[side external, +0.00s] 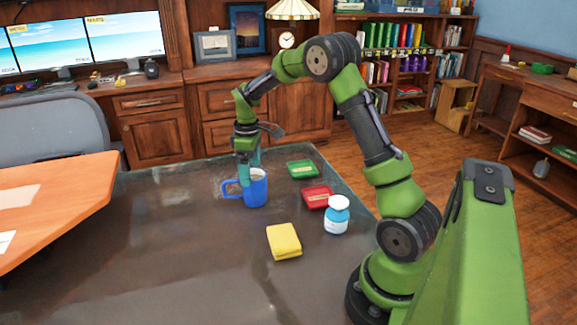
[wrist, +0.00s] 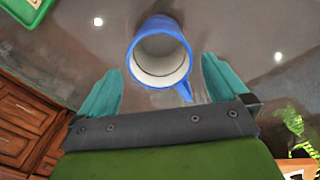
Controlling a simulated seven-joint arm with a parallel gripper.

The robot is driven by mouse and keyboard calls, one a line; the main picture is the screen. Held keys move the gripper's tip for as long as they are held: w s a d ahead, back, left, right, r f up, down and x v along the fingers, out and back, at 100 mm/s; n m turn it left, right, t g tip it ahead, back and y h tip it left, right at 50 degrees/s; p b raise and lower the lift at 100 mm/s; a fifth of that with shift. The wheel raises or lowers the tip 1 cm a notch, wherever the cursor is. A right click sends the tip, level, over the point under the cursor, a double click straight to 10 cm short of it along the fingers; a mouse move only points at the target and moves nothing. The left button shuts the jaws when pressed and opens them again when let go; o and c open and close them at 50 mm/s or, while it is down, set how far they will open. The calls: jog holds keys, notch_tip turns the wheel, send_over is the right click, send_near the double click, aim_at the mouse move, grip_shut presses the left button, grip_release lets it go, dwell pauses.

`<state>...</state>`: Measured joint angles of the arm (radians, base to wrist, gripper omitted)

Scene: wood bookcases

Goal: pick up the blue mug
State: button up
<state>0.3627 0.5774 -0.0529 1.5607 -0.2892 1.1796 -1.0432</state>
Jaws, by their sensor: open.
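The blue mug (side external: 256,189) stands upright on the dark table (side external: 180,260), its handle pointing left in the side view. In the wrist view the mug (wrist: 160,32) shows from above, with a pale, empty-looking inside and its handle toward the lower right. My gripper (side external: 247,172) is right at the mug in the side view, with its teal fingers pointing down. In the wrist view my gripper (wrist: 160,80) has its two fingers wide apart, with the mug ahead of the gap between them. Whether a finger touches the mug cannot be told.
The table left of the mug is clear. An office chair (side external: 50,140) is at the left.

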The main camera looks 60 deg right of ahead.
aim_at(245, 189)
jog(key=shift+s+f, duration=0.1)
jog(key=shift+f, duration=2.7)
jog(key=shift+c, duration=0.5)
jog(key=shift+r, duration=0.1)
jog(key=c, duration=1.1)
jog(key=shift+o, duration=0.2)
